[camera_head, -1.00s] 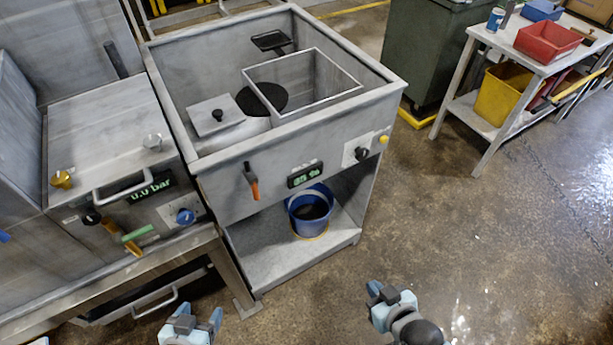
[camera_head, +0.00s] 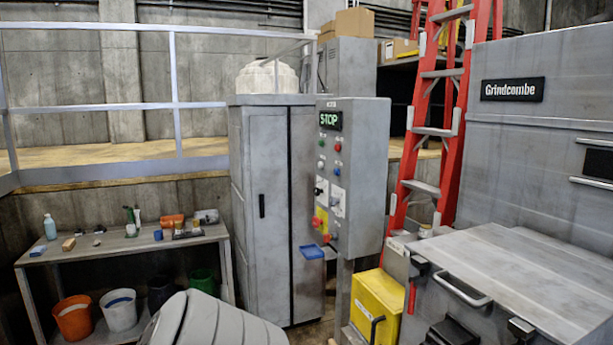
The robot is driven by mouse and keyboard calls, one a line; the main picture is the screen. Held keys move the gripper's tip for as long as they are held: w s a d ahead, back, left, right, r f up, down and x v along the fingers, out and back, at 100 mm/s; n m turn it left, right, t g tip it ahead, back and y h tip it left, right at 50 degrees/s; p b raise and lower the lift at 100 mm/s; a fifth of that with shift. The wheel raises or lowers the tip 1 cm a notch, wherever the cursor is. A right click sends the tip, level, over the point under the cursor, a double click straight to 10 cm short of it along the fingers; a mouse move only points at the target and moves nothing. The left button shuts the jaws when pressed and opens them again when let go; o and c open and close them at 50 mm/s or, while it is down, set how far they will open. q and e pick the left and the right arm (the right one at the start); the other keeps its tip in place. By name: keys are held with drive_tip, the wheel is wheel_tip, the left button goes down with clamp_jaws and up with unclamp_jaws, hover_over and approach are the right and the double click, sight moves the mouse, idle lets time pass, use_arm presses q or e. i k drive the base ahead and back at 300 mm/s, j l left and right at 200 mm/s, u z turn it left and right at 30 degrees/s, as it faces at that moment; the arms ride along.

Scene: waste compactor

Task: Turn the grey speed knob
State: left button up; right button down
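A grey control box (camera_head: 370,170) stands on a post in the middle of the view, with a lit display (camera_head: 330,121) reading STOP. Its front has several small coloured buttons and two pale plates. The left plate carries a small black knob (camera_head: 319,191). The right plate (camera_head: 338,202) carries a small greyish control that may be the grey speed knob; it is too small to tell for sure. Below are a yellow-and-red switch (camera_head: 320,221) and a blue tray-like piece (camera_head: 312,252). Neither of my grippers is in view.
A tall grey cabinet (camera_head: 268,205) stands left of the box, and a bench (camera_head: 120,244) with bottles and buckets is further left. A yellow box (camera_head: 375,303), a red ladder (camera_head: 432,130) and the Grindcombe machine (camera_head: 540,120) are on the right. A grey rounded shape (camera_head: 215,322) fills the bottom left.

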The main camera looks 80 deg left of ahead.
sight(332, 201)
drive_tip(key=u, duration=2.25)
